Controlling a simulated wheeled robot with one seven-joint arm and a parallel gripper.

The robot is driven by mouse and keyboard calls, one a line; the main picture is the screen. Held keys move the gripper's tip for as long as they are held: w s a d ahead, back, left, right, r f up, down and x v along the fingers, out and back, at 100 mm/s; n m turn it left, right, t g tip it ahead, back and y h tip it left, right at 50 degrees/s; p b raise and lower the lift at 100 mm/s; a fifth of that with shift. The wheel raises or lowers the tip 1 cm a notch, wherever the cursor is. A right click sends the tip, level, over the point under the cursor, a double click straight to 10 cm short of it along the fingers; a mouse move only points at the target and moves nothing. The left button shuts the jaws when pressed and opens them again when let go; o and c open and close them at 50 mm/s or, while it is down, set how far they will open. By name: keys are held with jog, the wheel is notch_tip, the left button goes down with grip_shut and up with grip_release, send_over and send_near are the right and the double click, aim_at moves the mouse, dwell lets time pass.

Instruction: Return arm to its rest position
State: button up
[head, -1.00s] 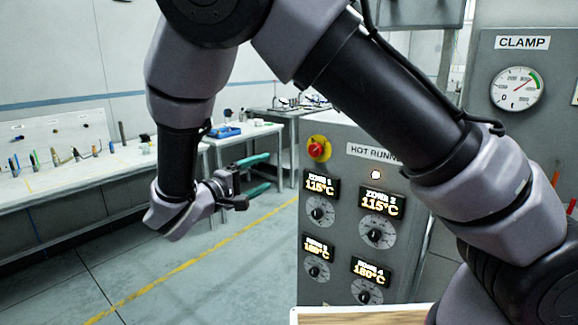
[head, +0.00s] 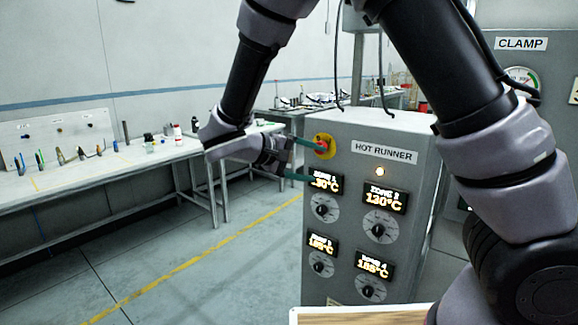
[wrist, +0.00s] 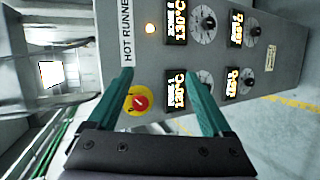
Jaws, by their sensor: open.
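My gripper (head: 308,162) is open and empty, its two green fingers apart, pointing at the left side of the grey hot runner cabinet (head: 345,275) in the head view. One finger overlaps the edge of the zone 1 display; whether it touches cannot be told. In the wrist view my gripper (wrist: 165,100) shows both fingers with the red emergency knob (wrist: 139,102) between them, near the left one. That red knob on its yellow plate is partly covered by a finger in the head view (head: 323,144). The cabinet has several displays and dials, such as the zone 2 dial (head: 380,227).
A workbench (head: 100,167) with pens and small items runs along the left wall. A second table stands behind. The clamp panel (head: 550,100) is at the right. A wood-topped surface (head: 365,316) lies at the bottom. The floor (head: 215,265) on the left is clear.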

jog(key=s+d+r+m+g+y, duration=0.25)
jog(key=d+g, duration=0.25)
jog(key=d, duration=0.5)
jog(key=s+d+r+m+t+y, duration=0.5)
jog(key=s+d+r+m+y, duration=0.3)
jog(key=r, duration=0.5)
jog(key=shift+s+d+y, duration=0.8)
jog(key=shift+s+y, duration=0.35)
jog(key=shift+y, duration=0.3)
